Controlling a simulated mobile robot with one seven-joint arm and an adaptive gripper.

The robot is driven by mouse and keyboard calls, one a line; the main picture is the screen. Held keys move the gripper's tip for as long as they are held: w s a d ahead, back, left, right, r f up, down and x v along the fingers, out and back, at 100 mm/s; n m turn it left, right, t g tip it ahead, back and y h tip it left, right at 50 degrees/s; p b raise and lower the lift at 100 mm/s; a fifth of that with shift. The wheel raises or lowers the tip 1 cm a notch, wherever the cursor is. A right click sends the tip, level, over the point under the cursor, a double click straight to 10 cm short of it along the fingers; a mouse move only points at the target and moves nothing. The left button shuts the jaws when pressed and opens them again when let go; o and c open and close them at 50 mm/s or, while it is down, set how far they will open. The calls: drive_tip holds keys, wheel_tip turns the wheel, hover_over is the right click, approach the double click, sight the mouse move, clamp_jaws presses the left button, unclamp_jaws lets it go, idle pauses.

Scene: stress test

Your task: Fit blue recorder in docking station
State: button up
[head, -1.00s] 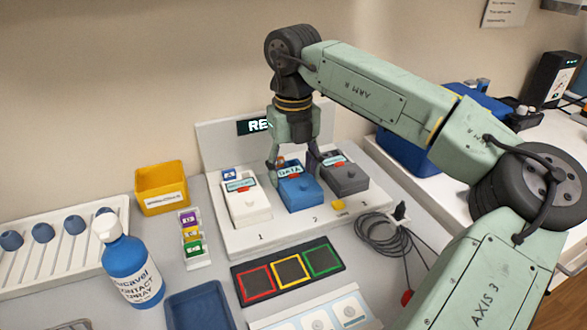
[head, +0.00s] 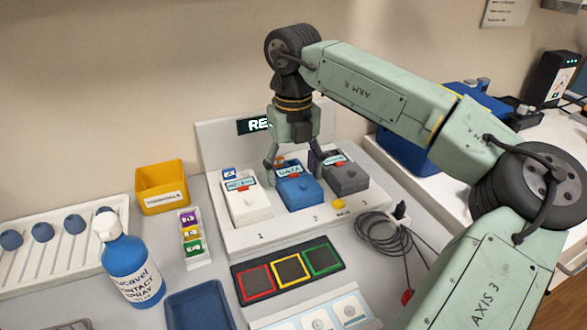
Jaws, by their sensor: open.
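The blue recorder (head: 299,193), labelled DATA, sits in the middle place of the white docking station (head: 262,238), above the number 2. A white recorder (head: 247,206) stands to its left above the number 1, and a dark grey recorder (head: 347,181) to its right. My gripper (head: 292,164) points down just over the back part of the blue recorder. Its fingers are apart, one at each side of the blue recorder's rear top. I cannot tell whether they touch it. The back of the blue recorder is partly hidden by the gripper.
In front lies a black panel (head: 262,295) with red, yellow and green squares. A blue spray bottle (head: 131,270), a card holder (head: 194,239) and a yellow bin (head: 162,188) stand left. A coiled grey cable (head: 385,240) lies right of the station.

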sight(293, 173)
drive_tip(key=shift+r, duration=0.1)
drive_tip(key=shift+r+p, duration=1.3)
drive_tip(key=shift+r, duration=0.6)
drive_tip(key=shift+o, duration=0.4)
drive_tip(key=o, duration=0.5)
drive_tip(key=shift+r+p, duration=1.05)
drive_tip(key=shift+r, duration=0.45)
